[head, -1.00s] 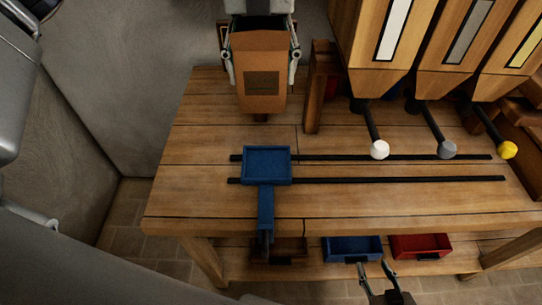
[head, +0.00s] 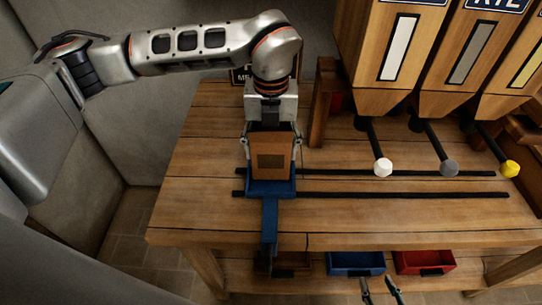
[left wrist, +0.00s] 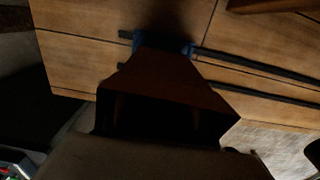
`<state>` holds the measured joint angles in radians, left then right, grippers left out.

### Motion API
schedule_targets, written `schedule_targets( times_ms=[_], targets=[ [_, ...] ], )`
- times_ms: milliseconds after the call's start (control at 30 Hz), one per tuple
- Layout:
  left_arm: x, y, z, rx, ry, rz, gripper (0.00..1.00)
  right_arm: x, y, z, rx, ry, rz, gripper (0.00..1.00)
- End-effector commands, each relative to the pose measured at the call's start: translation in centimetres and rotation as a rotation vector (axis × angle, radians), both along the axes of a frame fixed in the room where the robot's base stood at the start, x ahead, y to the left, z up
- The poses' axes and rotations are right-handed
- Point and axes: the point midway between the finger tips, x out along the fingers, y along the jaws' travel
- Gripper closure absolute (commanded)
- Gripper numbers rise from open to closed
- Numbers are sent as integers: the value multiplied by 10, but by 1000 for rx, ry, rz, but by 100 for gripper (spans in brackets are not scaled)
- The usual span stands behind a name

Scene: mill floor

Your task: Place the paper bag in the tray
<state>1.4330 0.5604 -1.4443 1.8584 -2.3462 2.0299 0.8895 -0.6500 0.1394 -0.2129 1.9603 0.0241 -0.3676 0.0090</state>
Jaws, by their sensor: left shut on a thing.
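The brown paper bag (head: 271,160) is upright in my left gripper (head: 271,143), whose fingers are shut on its two sides. The bag's lower end covers most of the blue tray (head: 270,189); I cannot tell whether it touches the tray floor. In the left wrist view, the dark bag (left wrist: 168,75) hides the middle, with blue tray edges (left wrist: 188,49) showing past its far end. My right gripper (head: 380,288) is at the bottom edge of the head view, fingers apart and empty, in front of the bench.
The tray's blue handle bar runs forward over two black rails (head: 400,195) on the wooden bench (head: 200,215). Hoppers with white, grey and yellow knobs (head: 383,167) stand at right. Blue (head: 356,263) and red bins (head: 425,262) sit on the lower shelf. The bench left of the tray is clear.

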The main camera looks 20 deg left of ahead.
Motion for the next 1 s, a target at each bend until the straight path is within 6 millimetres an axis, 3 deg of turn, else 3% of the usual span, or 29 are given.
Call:
schedule_targets(
  times_ms=[233, 633, 667, 700, 1000],
  targets=[
    [-1, 0, -31, 1, 3, -1, 59, 0, 0, 3, 0, 0, 0, 60],
    [0, 0, -38, 1, 0, -1, 59, 2, 0, 0, 1, -4, 0, 60],
    [0, 0, -37, 1, 0, -1, 31, 2, 0, 2, 1, -4, 0, 60],
    [0, 0, -37, 1, 0, -1, 21, 2, 0, 2, 1, -4, 0, 60],
    [0, 0, -36, 1, 0, -1, 21, 2, 0, 3, 1, -5, 0, 60]
  ],
)
